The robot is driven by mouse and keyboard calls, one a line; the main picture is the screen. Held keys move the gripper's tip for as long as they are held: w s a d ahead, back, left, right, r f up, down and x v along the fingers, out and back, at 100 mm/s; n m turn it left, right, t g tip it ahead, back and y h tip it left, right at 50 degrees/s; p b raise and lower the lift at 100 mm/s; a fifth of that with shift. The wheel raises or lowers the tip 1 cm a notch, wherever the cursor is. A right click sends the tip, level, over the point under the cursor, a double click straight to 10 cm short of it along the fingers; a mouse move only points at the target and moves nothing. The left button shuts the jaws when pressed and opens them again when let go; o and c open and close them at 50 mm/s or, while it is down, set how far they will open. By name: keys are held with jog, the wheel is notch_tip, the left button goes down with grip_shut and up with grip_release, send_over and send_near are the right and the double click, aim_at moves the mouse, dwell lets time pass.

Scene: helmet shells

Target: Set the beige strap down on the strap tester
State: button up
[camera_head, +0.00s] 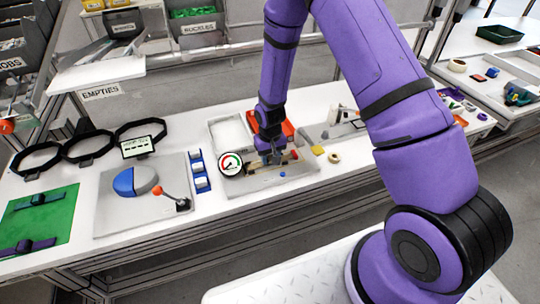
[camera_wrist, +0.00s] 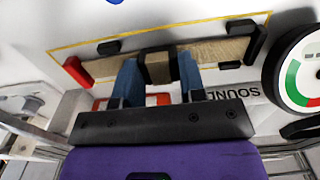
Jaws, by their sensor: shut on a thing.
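The strap tester is a pale plate (camera_head: 262,184) with a round dial gauge (camera_head: 230,164) at its left end. In the wrist view it shows a yellow outline, small black posts (camera_wrist: 109,47), a red clamp (camera_wrist: 77,71) and part of the dial (camera_wrist: 300,70). The beige strap (camera_wrist: 215,50) stretches lengthwise inside the yellow outline, between the red clamp and the dial side. My gripper (camera_wrist: 157,64) is shut on the middle of the strap, a blue finger on each side. In the head view my gripper (camera_head: 272,157) is low over the tester. Whether the strap touches the plate is unclear.
A red-orange bin (camera_head: 287,127) and a pale tray (camera_head: 228,132) stand behind the tester. A yellow pad (camera_head: 317,150) and a tan ring (camera_head: 334,157) lie right. The front bench edge is clear.

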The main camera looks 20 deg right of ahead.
jog(key=shift+f, duration=0.25)
jog(key=o, duration=1)
jog(key=shift+r, duration=0.15)
jog(key=s+d+r+t, duration=0.1)
jog(key=s+r, duration=0.2)
jog(key=r, duration=0.9)
jog(key=s+d+r+t, duration=0.1)
jog(key=s+d+r, duration=0.15)
jog(key=r, duration=0.95)
jog(key=s+d+r+t, duration=0.1)
jog(key=s+r, duration=0.3)
jog(key=r, duration=0.8)
jog(key=s+d+r+t, duration=0.1)
jog(key=s+r, duration=0.4)
jog(key=s, duration=0.5)
jog(key=s+d+r+t, duration=0.1)
jog(key=s+r, duration=0.4)
jog(key=s, duration=0.5)
jog(key=shift+d+r, duration=0.2)
